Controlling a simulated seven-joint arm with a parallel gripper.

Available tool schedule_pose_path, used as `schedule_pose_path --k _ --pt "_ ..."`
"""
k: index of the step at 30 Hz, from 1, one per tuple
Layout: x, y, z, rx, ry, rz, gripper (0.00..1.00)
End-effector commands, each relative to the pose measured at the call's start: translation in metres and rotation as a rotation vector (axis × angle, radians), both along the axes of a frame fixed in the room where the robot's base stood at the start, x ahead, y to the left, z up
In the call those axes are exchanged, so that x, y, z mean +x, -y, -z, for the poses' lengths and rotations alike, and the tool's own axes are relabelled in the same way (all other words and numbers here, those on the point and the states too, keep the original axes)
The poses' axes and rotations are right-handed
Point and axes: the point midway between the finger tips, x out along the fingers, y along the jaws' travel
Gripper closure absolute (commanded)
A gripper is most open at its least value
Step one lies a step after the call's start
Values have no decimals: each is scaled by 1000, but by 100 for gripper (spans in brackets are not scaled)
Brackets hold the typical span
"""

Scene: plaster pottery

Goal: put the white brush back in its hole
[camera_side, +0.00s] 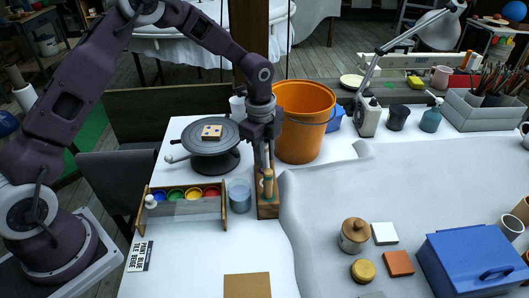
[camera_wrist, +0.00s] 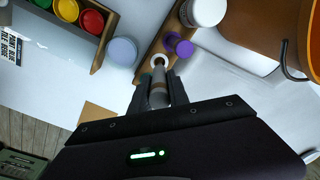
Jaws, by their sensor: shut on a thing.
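My gripper (camera_wrist: 158,83) is shut on the white brush (camera_wrist: 158,93), a slim pale grey-brown handle between the two fingers in the wrist view. The brush's far end lines up with a white ring (camera_wrist: 158,58) on the wooden rack (camera_wrist: 148,66); I cannot tell whether it is in the hole or just above it. Purple pieces (camera_wrist: 184,48) stand beside the white ring on the rack.
A grey-blue cup (camera_side: 240,197) and the paint tray (camera_side: 190,211) are left of the rack. An orange bucket (camera_side: 305,120) stands close behind to the right. A turntable (camera_side: 210,140) is at the back left.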

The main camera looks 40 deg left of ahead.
Motion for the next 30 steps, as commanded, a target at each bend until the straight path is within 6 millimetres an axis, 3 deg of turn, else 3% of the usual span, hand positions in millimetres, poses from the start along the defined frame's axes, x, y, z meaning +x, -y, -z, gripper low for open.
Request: schedule_pose_path --k 30 --pt "0 0 46 0 -1 0 100"
